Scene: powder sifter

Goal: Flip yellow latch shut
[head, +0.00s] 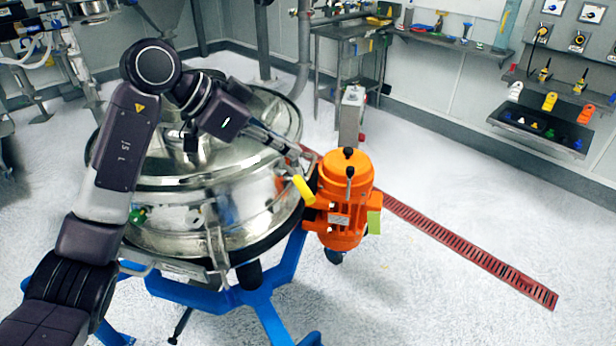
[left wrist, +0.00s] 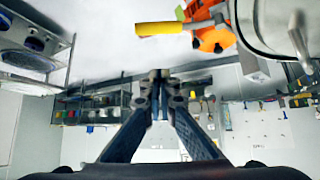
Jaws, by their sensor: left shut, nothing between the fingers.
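The yellow latch (head: 304,190) is a short yellow handle at the right side of the round steel sifter (head: 160,215), in front of the orange motor (head: 345,185). It also shows in the left wrist view (left wrist: 160,28), where it lies level near the top, apart from my fingers. My left gripper (head: 286,146) is shut and empty, above the sifter's right rim and a little above and left of the latch. Its closed fingertips show in the left wrist view (left wrist: 160,78). My right gripper is in neither view.
The sifter stands on a blue frame (head: 265,300). A red floor grate (head: 470,255) runs to the right across open floor. A steel table (head: 345,30) and wall shelves with tools (head: 545,130) stand at the back.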

